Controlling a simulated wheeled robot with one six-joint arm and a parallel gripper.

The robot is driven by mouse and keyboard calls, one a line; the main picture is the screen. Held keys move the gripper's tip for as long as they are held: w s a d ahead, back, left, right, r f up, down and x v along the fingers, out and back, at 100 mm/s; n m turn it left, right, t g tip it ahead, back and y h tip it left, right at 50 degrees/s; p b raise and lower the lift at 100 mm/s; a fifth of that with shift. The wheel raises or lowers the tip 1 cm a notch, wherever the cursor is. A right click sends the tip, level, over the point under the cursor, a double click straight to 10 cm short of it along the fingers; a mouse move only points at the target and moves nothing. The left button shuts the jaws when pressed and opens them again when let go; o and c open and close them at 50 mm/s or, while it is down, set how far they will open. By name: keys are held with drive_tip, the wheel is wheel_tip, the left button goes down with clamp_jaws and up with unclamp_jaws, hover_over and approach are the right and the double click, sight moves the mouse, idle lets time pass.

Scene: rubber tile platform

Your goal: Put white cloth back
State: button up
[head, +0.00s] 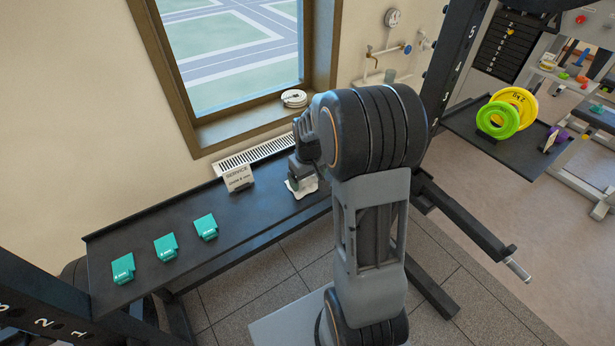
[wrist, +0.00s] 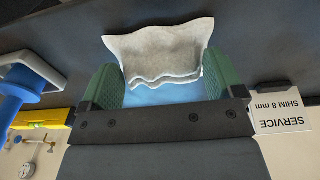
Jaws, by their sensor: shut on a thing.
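The white cloth (head: 302,187) shows at the tip of my gripper (head: 301,177), at the dark bench in the head view. In the wrist view the cloth (wrist: 160,48) is bunched and folded between the two green fingers of my gripper (wrist: 160,82). My gripper is shut on it, with the cloth's loose edge spreading past the fingertips. A light blue surface (wrist: 160,95) shows between the fingers, just below the cloth's folds; I cannot tell what it belongs to. My arm hides part of the bench beyond the cloth.
The dark bench (head: 150,232) carries several teal blocks (head: 165,246) at left and a service sign (head: 239,179) beside the gripper. The wrist view shows a blue-handled object (wrist: 28,85) and a yellow level (wrist: 42,119). The bench between blocks and sign is clear.

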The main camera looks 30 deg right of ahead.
sight(308, 186)
drive_tip(key=shift+f, duration=0.3)
drive_tip(key=o, duration=0.8)
drive_tip(key=shift+r, duration=0.1)
wheel_tip(308, 186, up, 12)
drive_tip(key=s+a+t, duration=0.1)
drive_tip(key=s+a, duration=0.4)
drive_tip(key=s, duration=0.2)
drive_tip(key=s+a+m+t, duration=0.1)
drive_tip(key=s+a, duration=0.3)
drive_tip(key=s, duration=0.3)
drive_tip(key=shift+s+a+r+p, duration=0.15)
drive_tip(key=shift+s+a+p, duration=0.2)
drive_tip(key=shift+p, duration=0.1)
drive_tip(key=shift+r, duration=0.1)
